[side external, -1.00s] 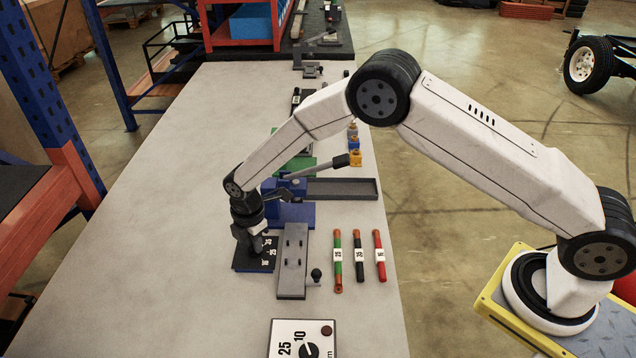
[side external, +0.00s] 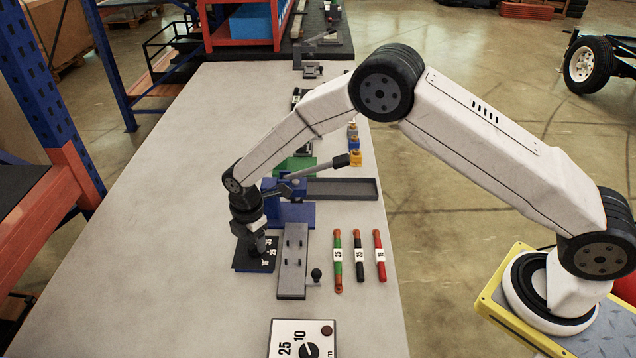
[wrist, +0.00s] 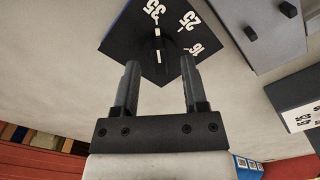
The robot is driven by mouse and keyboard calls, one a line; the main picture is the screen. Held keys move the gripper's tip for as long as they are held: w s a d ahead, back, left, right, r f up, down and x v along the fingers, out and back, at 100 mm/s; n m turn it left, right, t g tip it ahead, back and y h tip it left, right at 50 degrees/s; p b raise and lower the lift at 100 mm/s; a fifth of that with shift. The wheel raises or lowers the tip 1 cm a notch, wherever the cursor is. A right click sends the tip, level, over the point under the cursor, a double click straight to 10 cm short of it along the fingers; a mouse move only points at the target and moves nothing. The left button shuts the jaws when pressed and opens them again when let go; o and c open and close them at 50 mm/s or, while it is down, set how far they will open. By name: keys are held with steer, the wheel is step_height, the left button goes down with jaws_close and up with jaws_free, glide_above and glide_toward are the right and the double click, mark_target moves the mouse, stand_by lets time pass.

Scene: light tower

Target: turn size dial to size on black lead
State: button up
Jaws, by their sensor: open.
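The size dial is a black plate (side external: 245,267) with white numbers, lying on the grey bench. In the wrist view the plate (wrist: 118,42) shows 35, 25 and 16, and a dark knob (wrist: 157,42) with white marks, which appear in line toward the 35. My gripper (side external: 259,253) is low over the plate, pointing down. In the wrist view its fingers (wrist: 160,68) are apart, one to each side of the knob's near end; contact cannot be told. The black lead (side external: 358,268) lies between the green lead (side external: 337,270) and the red lead (side external: 380,265). Its white label seems to read 35.
A grey block with pegs (side external: 292,275) stands right beside the dial plate. Behind are a blue press-like device (side external: 296,213) with a long lever (side external: 318,167) and a grey tray (side external: 345,189). A white dial box (side external: 285,325) is in front. The bench's left is clear.

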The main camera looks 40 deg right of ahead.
steer(key=shift+r, duration=3.35)
steer(key=shift+d+r, duration=0.1)
steer(key=shift+d, duration=0.05)
steer(key=shift+s+d+r, duration=0.1)
steer(key=shift+d+r, duration=0.05)
steer(key=shift+d, duration=0.05)
steer(key=s+d+r+m+t, duration=0.1)
steer(key=s+d+r+m, duration=0.5)
steer(key=s+d+m, duration=0.4)
steer(key=s+d+r+m+t, duration=0.1)
steer(key=s+d+r+m, duration=0.1)
steer(key=s+d+m, duration=0.6)
steer(key=s+m, duration=0.1)
steer(key=s, duration=0.3)
steer(key=shift+s+t, duration=0.25)
steer(key=shift+t, duration=0.05)
